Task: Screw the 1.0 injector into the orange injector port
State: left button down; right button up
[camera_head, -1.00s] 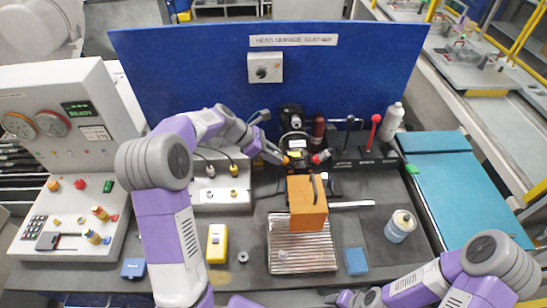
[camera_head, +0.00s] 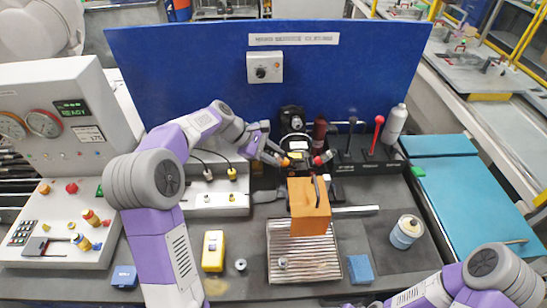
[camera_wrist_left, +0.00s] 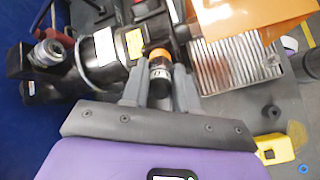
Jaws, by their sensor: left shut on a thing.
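The orange injector port (camera_wrist_left: 160,54) is a ring on the side of the black machine body (camera_wrist_left: 104,58) in the left wrist view. My left gripper (camera_wrist_left: 160,88) is shut on a small dark injector (camera_wrist_left: 160,76) with a light band, its marking too small to read. The injector's top end meets the orange ring, roughly in line with it; how deep it sits is hidden. In the head view my left gripper (camera_head: 283,158) is at the machine's front, and the injector is hard to make out there. My right arm is at the lower right, its gripper mostly cut off.
An orange box-like guard (camera_head: 309,206) stands over a ribbed metal tray (camera_head: 290,262) close to the port. Levers with red and black knobs (camera_head: 379,120) stand right of the machine. A yellow meter (camera_head: 213,251), blue sponge (camera_head: 360,268) and can (camera_head: 406,231) lie in front.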

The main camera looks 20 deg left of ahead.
pick_arm(q)
jog(key=m+b, duration=0.2)
jog(key=m, duration=0.1)
jog(key=shift+f, duration=0.15)
jog(key=m+b, duration=0.4)
jog(key=m, duration=0.1)
jog(key=m+b, duration=0.1)
jog(key=m, duration=0.1)
jog(key=shift+m, duration=0.4)
jog(key=shift+m+b, duration=0.45)
jog(key=shift+m, duration=0.15)
